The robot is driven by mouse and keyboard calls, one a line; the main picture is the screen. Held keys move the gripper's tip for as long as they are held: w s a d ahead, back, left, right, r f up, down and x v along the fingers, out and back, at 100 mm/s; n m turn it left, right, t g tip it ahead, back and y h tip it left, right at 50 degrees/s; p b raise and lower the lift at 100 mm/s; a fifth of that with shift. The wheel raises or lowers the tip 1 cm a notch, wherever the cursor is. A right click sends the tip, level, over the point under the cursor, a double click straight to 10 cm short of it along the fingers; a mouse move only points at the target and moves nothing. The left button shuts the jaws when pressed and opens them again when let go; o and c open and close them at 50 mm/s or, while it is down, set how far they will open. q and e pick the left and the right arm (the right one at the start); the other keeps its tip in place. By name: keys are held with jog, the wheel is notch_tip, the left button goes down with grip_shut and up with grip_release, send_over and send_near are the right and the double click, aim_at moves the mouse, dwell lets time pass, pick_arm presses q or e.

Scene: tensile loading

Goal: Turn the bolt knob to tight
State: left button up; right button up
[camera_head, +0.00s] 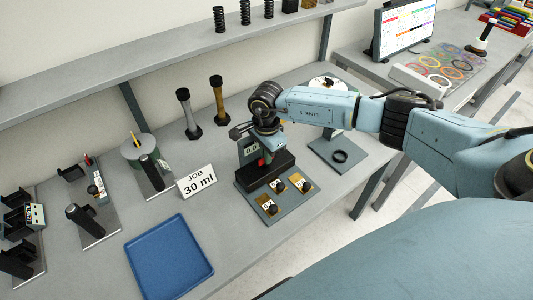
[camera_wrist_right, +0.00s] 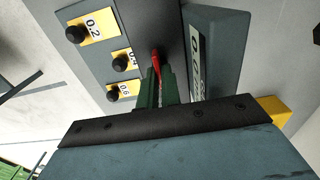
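A dark testing device (camera_head: 264,172) stands on the bench with a display on its face; the device also shows in the wrist view (camera_wrist_right: 216,50). A small red handle (camera_wrist_right: 156,62), which looks like the bolt knob, sticks out at its side; it shows as a red spot in the head view (camera_head: 262,161). My right gripper (camera_wrist_right: 157,82) points at it with its green fingers close together, and the red part runs in between them. The fingertips are mostly hidden in the head view by my wrist. A tight mark is not readable. My left gripper is not in view.
A plate (camera_head: 275,198) with several black knobs on yellow labels lies in front of the device. A black ring (camera_head: 339,156) lies to the right.

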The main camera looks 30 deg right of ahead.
jog(key=shift+m, duration=0.3)
grip_shut()
jog(key=m+b, duration=0.1)
jog(key=m, duration=0.3)
jog(key=shift+m, duration=0.3)
jog(key=m, duration=1.2)
jog(key=shift+r+m, duration=0.1)
jog(key=shift+m, duration=0.2)
jog(key=m+p, duration=0.2)
jog(key=m, duration=0.3)
jog(key=shift+m, duration=0.7)
jog(key=o, duration=0.6)
grip_release()
